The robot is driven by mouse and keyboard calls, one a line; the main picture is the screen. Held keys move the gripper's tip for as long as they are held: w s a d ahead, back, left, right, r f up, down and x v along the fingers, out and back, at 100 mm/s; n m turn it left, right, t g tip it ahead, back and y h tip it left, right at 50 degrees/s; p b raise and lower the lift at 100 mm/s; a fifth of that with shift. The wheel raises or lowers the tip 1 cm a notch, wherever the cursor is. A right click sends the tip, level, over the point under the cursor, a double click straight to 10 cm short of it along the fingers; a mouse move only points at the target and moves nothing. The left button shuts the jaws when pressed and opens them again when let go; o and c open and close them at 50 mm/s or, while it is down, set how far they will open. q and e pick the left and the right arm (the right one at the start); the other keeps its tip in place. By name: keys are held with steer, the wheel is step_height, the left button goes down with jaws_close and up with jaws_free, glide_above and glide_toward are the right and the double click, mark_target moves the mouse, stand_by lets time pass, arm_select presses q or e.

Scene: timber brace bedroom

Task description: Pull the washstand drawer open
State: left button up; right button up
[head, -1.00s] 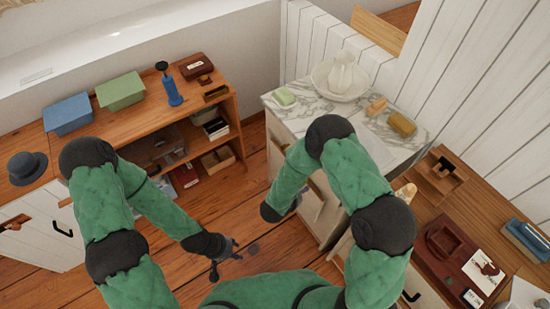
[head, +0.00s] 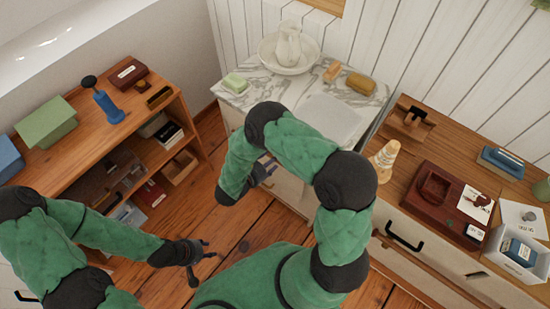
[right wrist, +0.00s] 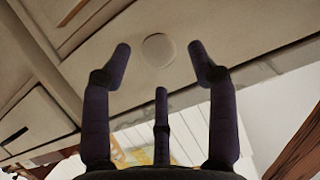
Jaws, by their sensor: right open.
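The washstand, with a grey-veined marble top (head: 262,97), stands against the panelled wall in the head view. Its pale front is partly hidden by my right arm. In the right wrist view a pale drawer front (right wrist: 215,28) carries a round knob (right wrist: 158,49). In the head view the right gripper (head: 262,172) is at the washstand front, mostly hidden by the arm. My left gripper (head: 204,264) is open and empty above the floor.
A white pitcher in a basin (head: 289,50), soaps and a pale tray (head: 331,118) are on the washstand. A wooden shelf unit (head: 150,100) stands left. A desk (head: 455,135) with boxes stands right. Wooden floor (head: 225,215) is clear between.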

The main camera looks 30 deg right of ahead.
arm_select(q)
steer(key=shift+f+b, duration=0.35)
steer(key=shift+f, duration=0.15)
arm_select(e)
steer(key=shift+x, duration=1.5)
jaws_close()
